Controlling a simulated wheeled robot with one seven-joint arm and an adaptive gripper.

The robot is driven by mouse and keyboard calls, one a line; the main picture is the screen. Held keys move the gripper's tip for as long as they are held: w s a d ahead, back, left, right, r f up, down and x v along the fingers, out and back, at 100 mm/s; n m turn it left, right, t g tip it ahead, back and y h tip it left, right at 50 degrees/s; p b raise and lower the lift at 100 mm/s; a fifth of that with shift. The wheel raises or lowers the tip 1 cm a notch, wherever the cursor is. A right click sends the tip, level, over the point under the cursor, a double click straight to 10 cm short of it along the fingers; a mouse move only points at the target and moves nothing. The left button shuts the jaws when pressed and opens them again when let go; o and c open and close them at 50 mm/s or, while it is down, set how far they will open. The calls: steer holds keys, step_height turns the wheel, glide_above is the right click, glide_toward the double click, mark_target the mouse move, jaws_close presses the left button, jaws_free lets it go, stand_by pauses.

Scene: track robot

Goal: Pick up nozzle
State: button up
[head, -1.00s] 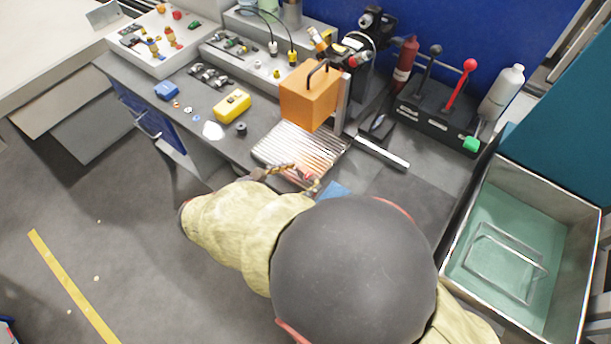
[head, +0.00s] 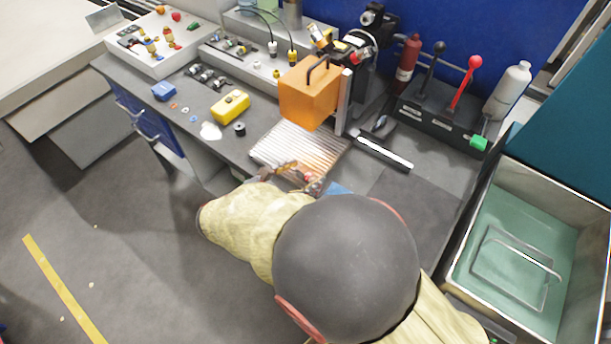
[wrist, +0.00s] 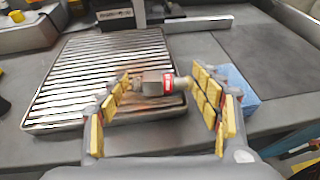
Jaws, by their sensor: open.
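A small grey metal piece with a red band and a tan end, which looks like the nozzle (wrist: 155,84), lies at the front edge of the ribbed metal grate (wrist: 95,70) in the wrist view. My gripper (wrist: 163,82) is open, with yellow-padded fingers on either side of the piece and visible gaps between. In the head view my gripper (head: 290,177) is low at the grate's (head: 295,150) front edge. The piece is small and partly hidden by the fingers there.
An orange box (head: 308,97) stands behind the grate. A blue block (wrist: 236,84) lies just right of the right finger. A yellow case (head: 230,105) and small parts lie to the left. A metal bin (head: 575,190) stands at the right.

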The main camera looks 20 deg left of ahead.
steer(key=shift+r, duration=0.1)
steer(key=c, duration=1)
steer(key=shift+o, duration=0.2)
